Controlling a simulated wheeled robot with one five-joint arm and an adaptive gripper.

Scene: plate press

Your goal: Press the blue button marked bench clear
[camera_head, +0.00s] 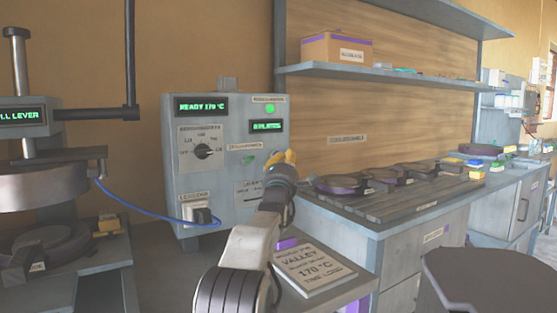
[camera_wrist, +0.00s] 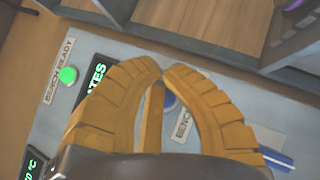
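The blue button (camera_wrist: 169,101) shows in the wrist view as a small blue patch between my yellow fingers, partly covered by them. A label beginning "BENC" (camera_wrist: 183,124) sits beside it, its rest hidden. In the head view my gripper hides the button. My gripper (camera_head: 288,157) is in front of the right part of the grey control box (camera_head: 235,190). In the wrist view the fingertips of my gripper (camera_wrist: 164,71) come together, with nothing seen held. I cannot tell whether they touch the panel.
The box carries a green "bench ready" light (camera_head: 270,108), two green displays and a dial (camera_head: 202,151). A press (camera_head: 40,185) stands at left with a blue cable to the box. A sign reading "valley 170 °C" (camera_head: 312,268) lies below my gripper. A bench with several dark round plates is at right.

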